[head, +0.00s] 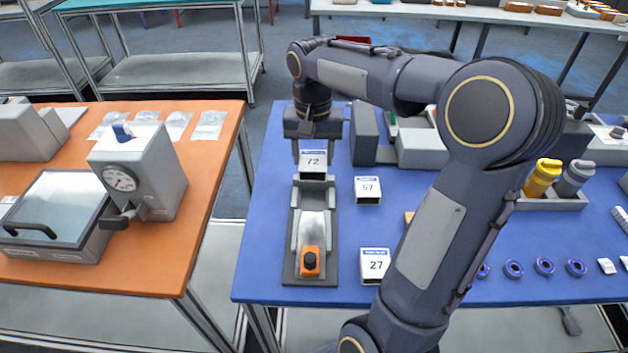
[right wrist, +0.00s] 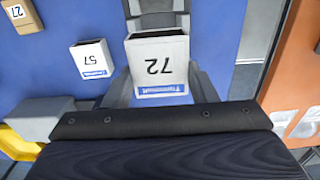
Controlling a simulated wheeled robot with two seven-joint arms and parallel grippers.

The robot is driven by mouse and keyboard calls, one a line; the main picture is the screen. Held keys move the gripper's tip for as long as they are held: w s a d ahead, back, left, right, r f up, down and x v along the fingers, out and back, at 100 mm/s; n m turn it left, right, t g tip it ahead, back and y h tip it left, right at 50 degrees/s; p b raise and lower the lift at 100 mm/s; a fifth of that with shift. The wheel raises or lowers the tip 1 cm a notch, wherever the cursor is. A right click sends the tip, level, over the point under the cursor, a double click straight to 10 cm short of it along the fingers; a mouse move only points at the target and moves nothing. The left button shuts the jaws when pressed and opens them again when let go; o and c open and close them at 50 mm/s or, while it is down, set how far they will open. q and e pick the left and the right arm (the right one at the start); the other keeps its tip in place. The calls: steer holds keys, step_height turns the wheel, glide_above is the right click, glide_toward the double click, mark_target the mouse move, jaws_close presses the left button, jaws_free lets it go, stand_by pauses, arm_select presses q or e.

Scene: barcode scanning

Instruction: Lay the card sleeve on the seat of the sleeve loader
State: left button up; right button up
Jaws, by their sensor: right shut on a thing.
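A white card sleeve marked 72 (head: 313,162) with a blue band is in my right gripper (head: 313,147). It is over the far end of the grey sleeve loader (head: 292,262); I cannot tell whether it touches it. In the right wrist view the sleeve (right wrist: 158,70) shows its open end, with the loader partly hidden behind it. My left gripper is out of view.
Sleeves marked 57 (head: 367,190) and 27 (head: 375,262) stand right of the loader on the blue table (head: 265,215). Grey boxes (head: 422,150) stand behind. My right arm hides part of the table. An orange table (head: 190,255) with a gauge device (head: 140,170) is at left.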

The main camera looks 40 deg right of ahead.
step_height(320, 180, down, 6)
steer(key=shift+f, duration=0.1)
steer(key=f, duration=0.3)
steer(key=shift+s+a, duration=0.1)
steer(key=shift+s, duration=0.1)
steer(key=c, duration=0.4)
steer(key=shift+f, duration=0.35)
steer(key=shift+c, duration=0.4)
steer(key=shift+w, duration=0.2)
steer(key=o, duration=1.4)
steer(key=shift+r, duration=0.2)
